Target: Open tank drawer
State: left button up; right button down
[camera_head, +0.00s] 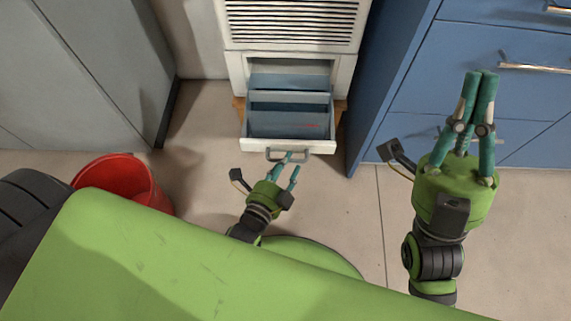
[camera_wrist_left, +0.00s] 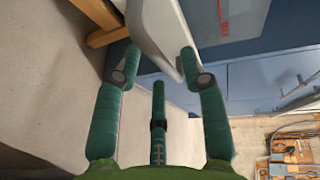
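The white tank drawer (camera_head: 315,146) stands pulled out of the white cabinet unit (camera_head: 343,75), and its blue-grey inside shows. A grey bar handle (camera_head: 272,154) is on its front. My left gripper (camera_head: 291,165) is just in front of the drawer, with a fingertip at the handle. In the left wrist view its fingers (camera_wrist_left: 159,54) are spread, with the white drawer front (camera_wrist_left: 158,30) just beyond and partly between the tips. The handle is not clear there; I see no grip on it. My right gripper (camera_head: 480,76) has its fingers together, empty, away to the right.
A red bucket (camera_head: 125,180) stands on the floor at left. Grey cabinets (camera_head: 90,60) are on the left, blue drawers (camera_head: 470,60) with metal handles on the right. The floor (camera_head: 205,125) between the drawer and the grey cabinets is clear.

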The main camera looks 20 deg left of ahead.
pick_arm(q)
jog(key=v, duration=1.2)
